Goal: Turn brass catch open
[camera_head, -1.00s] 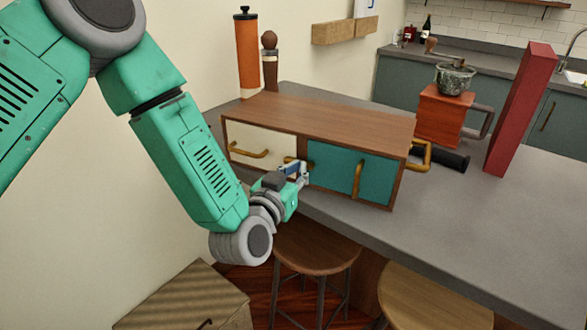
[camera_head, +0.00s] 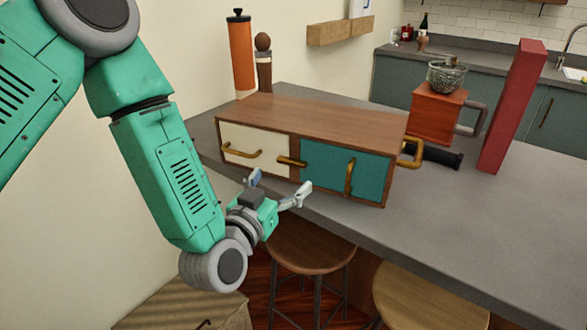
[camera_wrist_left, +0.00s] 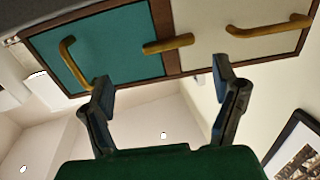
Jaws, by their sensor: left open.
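A wooden cabinet (camera_head: 330,122) with a cream door (camera_head: 240,137) and a teal door (camera_head: 325,165) stands on the grey counter. The brass catch (camera_head: 291,162) lies roughly level across the divider between the doors, its end reaching over the teal door's edge. The catch also shows in the left wrist view (camera_wrist_left: 168,44), seen upside down. My left gripper (camera_head: 279,184) is open and empty, in front of and below the catch, apart from it. Its fingers also show in the left wrist view (camera_wrist_left: 162,85), spread to either side below the catch. My right gripper is not in view.
Each door has a brass handle, cream (camera_head: 243,152) and teal (camera_head: 350,177). An orange cylinder (camera_head: 240,57) and a pepper mill (camera_head: 264,65) stand behind. A red block (camera_head: 512,107) stands right. Stools (camera_head: 312,254) sit below.

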